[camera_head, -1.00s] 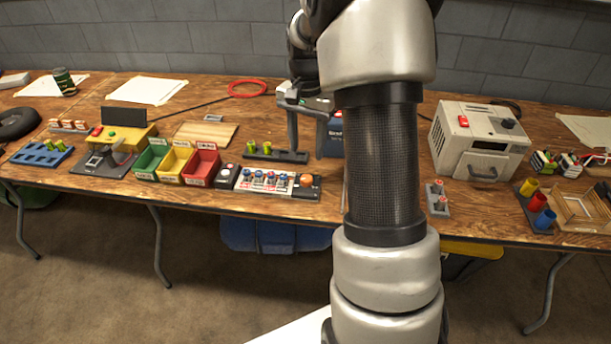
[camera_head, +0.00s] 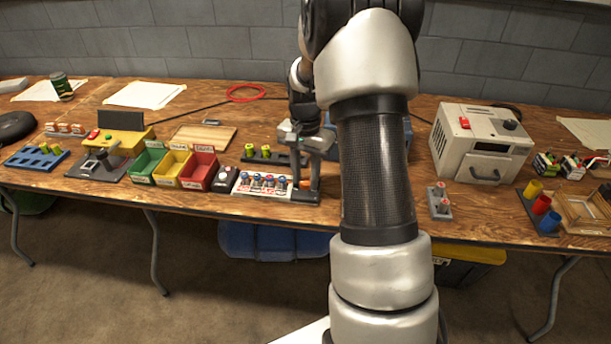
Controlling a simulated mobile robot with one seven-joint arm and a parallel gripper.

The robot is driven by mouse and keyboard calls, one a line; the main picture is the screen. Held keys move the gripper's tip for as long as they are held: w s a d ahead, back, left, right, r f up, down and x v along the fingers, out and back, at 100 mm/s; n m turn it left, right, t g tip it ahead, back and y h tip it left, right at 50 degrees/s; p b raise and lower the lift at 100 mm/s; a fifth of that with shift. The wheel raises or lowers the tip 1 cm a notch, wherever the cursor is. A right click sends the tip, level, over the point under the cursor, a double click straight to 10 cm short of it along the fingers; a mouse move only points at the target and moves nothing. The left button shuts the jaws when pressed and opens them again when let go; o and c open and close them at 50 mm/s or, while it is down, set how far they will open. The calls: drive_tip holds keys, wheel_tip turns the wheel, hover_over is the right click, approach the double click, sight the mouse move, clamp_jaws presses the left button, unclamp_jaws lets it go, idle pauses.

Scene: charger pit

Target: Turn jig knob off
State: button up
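A white jig panel (camera_head: 244,188) with several blue-capped switches lies near the table's front edge, left of my arm. An orange knob (camera_head: 305,184) sits on the dark block at the panel's right end. It is partly hidden by my gripper. My gripper (camera_head: 306,186) points down over that end, its two fingers apart, one on each side of the knob in the picture. I cannot tell whether they touch it. The knob's setting cannot be read at this size.
A small dark box with a white button (camera_head: 226,174) stands left of the panel, beside the red bin (camera_head: 200,171). A dark rack with yellow-green pieces (camera_head: 265,153) lies behind. A grey two-button block (camera_head: 438,203) and beige machine (camera_head: 479,140) are to the right.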

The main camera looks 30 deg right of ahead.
drive_tip(key=c, duration=0.6)
drive_tip(key=shift+o, duration=0.2)
drive_tip(key=shift+r+n, duration=0.1)
drive_tip(key=shift+n, duration=0.2)
drive_tip(key=n+p, duration=0.3)
drive_tip(key=n, duration=0.1)
drive_tip(key=shift+n, duration=0.4)
drive_tip(key=n+p, duration=0.2)
drive_tip(key=n, duration=0.4)
drive_tip(key=shift+d, duration=0.1)
drive_tip(key=n+p, duration=0.3)
drive_tip(key=n, duration=0.3)
drive_tip(key=shift+n, duration=0.3)
drive_tip(key=n+p, duration=0.3)
drive_tip(key=n, duration=0.2)
drive_tip(key=shift+w+n, duration=0.1)
drive_tip(key=shift+n, duration=0.3)
